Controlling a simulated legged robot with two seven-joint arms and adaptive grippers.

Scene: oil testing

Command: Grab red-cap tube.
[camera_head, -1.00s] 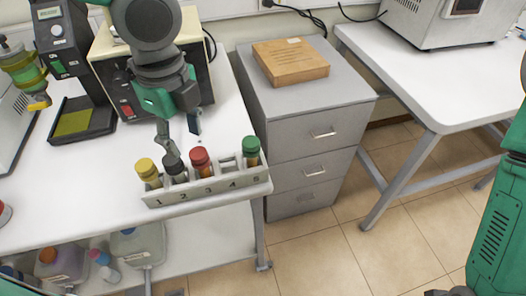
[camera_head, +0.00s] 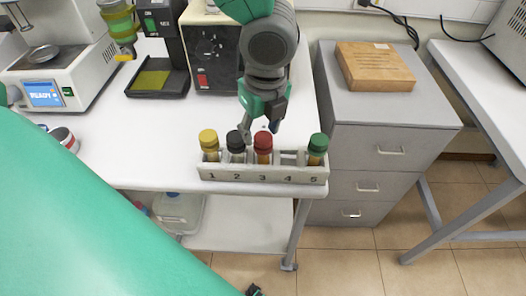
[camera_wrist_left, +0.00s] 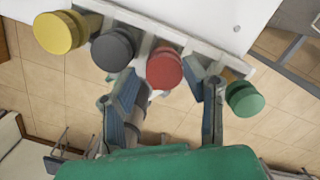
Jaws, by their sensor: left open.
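The red-cap tube (camera_head: 263,143) stands upright in slot 3 of the grey numbered rack (camera_head: 262,175) at the table's front edge. Its red cap also shows in the left wrist view (camera_wrist_left: 164,68). My left gripper (camera_head: 260,129) is open, just above and behind the red cap in the head view. In the left wrist view, its two fingers (camera_wrist_left: 166,92) lie to either side of the red cap, apart from it. The left finger is close to the black cap, the right one near the green cap. The tube's body is partly hidden by the rack.
Yellow-cap (camera_head: 208,138) and black-cap (camera_head: 235,141) tubes stand left of the red one, and a green-cap tube (camera_head: 318,143) stands at the right end. Testers stand behind. A grey cabinet (camera_head: 385,125) is right of the table. My green arm part covers the lower left.

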